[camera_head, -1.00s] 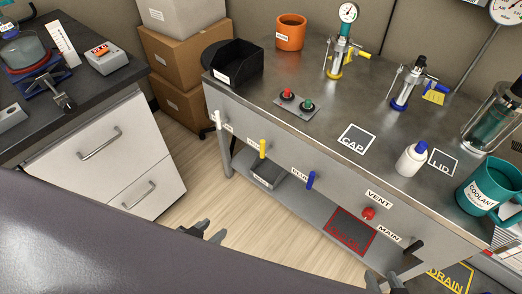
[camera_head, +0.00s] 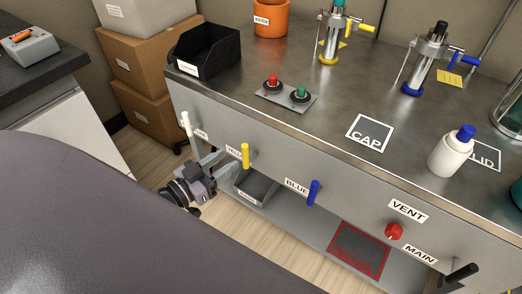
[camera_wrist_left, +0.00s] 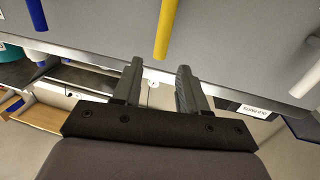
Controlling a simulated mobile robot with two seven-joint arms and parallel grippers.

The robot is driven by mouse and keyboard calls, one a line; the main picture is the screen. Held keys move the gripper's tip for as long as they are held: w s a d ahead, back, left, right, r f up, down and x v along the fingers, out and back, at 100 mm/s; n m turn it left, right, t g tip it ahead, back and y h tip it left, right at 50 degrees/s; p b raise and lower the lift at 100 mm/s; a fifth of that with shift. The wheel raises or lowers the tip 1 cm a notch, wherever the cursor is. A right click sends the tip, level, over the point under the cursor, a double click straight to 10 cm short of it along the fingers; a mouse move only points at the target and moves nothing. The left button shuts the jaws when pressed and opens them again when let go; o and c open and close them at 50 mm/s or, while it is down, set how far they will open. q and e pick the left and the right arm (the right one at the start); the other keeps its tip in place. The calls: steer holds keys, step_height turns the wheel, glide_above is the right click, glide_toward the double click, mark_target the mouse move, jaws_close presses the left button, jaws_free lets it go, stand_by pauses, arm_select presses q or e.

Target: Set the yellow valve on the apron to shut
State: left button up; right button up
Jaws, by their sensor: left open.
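The yellow valve (camera_head: 245,156) is a lever on the grey front apron of the bench, hanging roughly straight down beside its partly hidden label. My left gripper (camera_head: 222,164) is just left of and below it in the head view, open and empty. In the left wrist view the yellow lever (camera_wrist_left: 166,28) points toward the gap between the two open fingers (camera_wrist_left: 160,69), its tip near the fingertips. I cannot tell whether they touch. My right gripper is not in view.
On the apron are a white lever (camera_head: 186,123), a blue lever (camera_head: 314,192), a red vent knob (camera_head: 394,232) and a black main lever (camera_head: 462,273). Below is a shelf with a grey tray (camera_head: 262,190). The bench top carries a black bin (camera_head: 207,54) and a button box (camera_head: 286,95).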

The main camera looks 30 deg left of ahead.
mark_target(246, 163)
arm_select(q)
steer(key=shift+b+x, duration=0.5)
steer(key=shift+x, duration=3.3)
jaws_close()
